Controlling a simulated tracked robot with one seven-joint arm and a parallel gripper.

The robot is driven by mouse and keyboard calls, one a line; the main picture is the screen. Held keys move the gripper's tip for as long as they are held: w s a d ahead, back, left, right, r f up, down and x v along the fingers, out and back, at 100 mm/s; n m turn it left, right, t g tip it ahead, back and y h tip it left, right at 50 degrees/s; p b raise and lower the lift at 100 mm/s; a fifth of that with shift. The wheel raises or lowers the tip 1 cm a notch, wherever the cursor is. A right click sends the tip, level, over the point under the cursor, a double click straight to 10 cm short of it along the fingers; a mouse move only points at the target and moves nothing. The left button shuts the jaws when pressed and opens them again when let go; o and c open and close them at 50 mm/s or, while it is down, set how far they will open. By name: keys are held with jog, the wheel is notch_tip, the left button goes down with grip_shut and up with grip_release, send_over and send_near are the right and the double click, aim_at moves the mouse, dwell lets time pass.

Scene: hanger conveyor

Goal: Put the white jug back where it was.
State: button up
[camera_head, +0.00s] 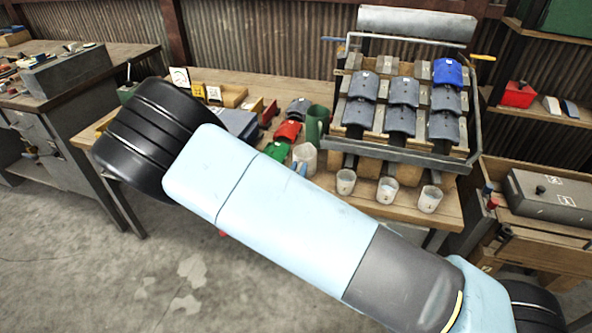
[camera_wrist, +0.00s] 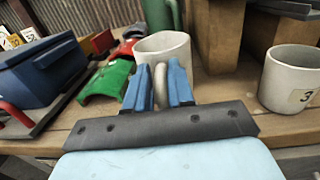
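The white jug (camera_wrist: 162,47) is upright in the wrist view, at the front part of the wooden table. Its handle points toward me, between the two blue fingers of my gripper (camera_wrist: 161,82). In the head view the jug (camera_head: 304,157) shows just past my arm, beside a green jug (camera_head: 316,124). My gripper is mostly hidden behind the arm there. Whether the jug's base touches the table is hard to see.
A green part (camera_wrist: 106,80) and a red part (camera_head: 288,132) lie left of the jug. Several white cups stand to the right, one marked 3 (camera_wrist: 290,78). A rack of grey parts (camera_head: 403,92) stands behind them. A blue bin (camera_wrist: 40,70) is at left.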

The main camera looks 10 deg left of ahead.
jog(key=o, duration=0.4)
jog(key=shift+c, duration=0.2)
jog(key=shift+r, duration=0.1)
jog(key=s, duration=1.2)
jog(key=shift+a+f, duration=0.2)
jog(key=w+d+r+m+g+h, duration=0.1)
jog(key=d+r+m+g+h, duration=0.25)
jog(key=d+r+m, duration=0.45)
jog(key=w+d+r+m+g+h, duration=0.1)
jog(key=d+r+m+g+h, duration=0.3)
jog(key=d, duration=0.6)
jog(key=w+d+r+m+g+h, duration=0.25)
jog(key=d+r+m+g, duration=0.3)
jog(key=d+m, duration=0.3)
jog(key=s+d+r+m+y, duration=0.5)
jog(key=s+r+m, duration=0.2)
jog(key=s+r, duration=0.1)
jog(key=s+d+r+m+y, duration=0.5)
jog(key=s+d+r+m, duration=0.1)
jog(key=s+r+m, duration=0.2)
notch_tip(320, 180, up, 2)
jog(key=shift+s+d+r+y, duration=0.2)
jog(key=shift+s+d+y, duration=0.1)
jog(key=shift+s, duration=0.45)
